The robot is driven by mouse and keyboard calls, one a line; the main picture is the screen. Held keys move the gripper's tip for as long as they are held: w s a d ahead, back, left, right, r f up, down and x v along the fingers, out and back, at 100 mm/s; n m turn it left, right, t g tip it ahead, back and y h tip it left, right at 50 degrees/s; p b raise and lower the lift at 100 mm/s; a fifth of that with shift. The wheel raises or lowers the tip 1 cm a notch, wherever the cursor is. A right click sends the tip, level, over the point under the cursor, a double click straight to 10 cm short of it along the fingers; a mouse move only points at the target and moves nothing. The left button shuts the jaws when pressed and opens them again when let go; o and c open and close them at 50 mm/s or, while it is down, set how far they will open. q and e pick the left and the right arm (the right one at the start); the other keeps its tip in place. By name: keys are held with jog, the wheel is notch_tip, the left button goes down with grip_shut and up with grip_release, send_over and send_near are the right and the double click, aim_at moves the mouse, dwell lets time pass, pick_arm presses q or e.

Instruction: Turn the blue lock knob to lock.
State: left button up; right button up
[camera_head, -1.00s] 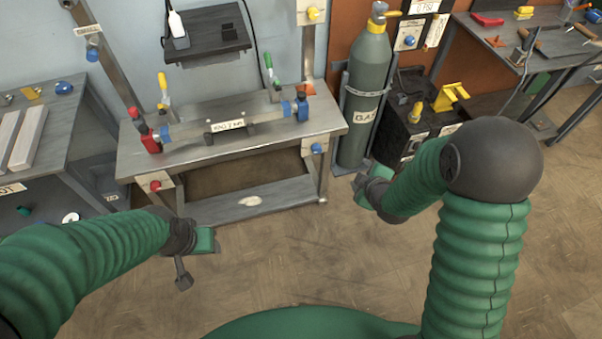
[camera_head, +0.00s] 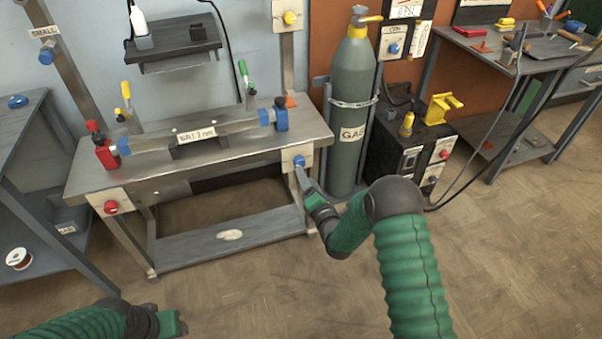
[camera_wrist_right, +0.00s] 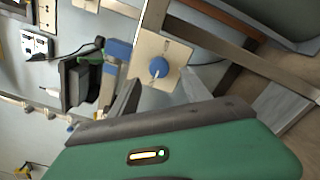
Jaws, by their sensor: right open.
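The blue lock knob (camera_head: 299,161) sits on a pale plate at the front right corner of the workbench. It also shows in the right wrist view (camera_wrist_right: 158,67), round, on its plate, with a small marking beside it too small to read. My right gripper (camera_head: 303,176) is open, just below and in front of the knob. In the wrist view a dark finger points up close to the plate's left edge; contact cannot be told. My left gripper (camera_head: 180,323) is low at the bottom left, far from the bench, and its jaws are unclear.
The workbench (camera_head: 165,178) carries a clamped tube labelled "WALL 2 mm" (camera_head: 196,136). A red knob (camera_head: 111,207) is at its front left. A grey gas cylinder (camera_head: 350,110) stands right of the bench, beside a dark welding machine (camera_head: 405,150). The floor in front is clear.

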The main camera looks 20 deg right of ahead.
aim_at(299, 162)
jog(key=w+b, duration=0.1)
jog(key=w, duration=0.4)
jog(key=shift+w+a, duration=0.1)
jog(key=shift+w, duration=0.25)
grip_shut()
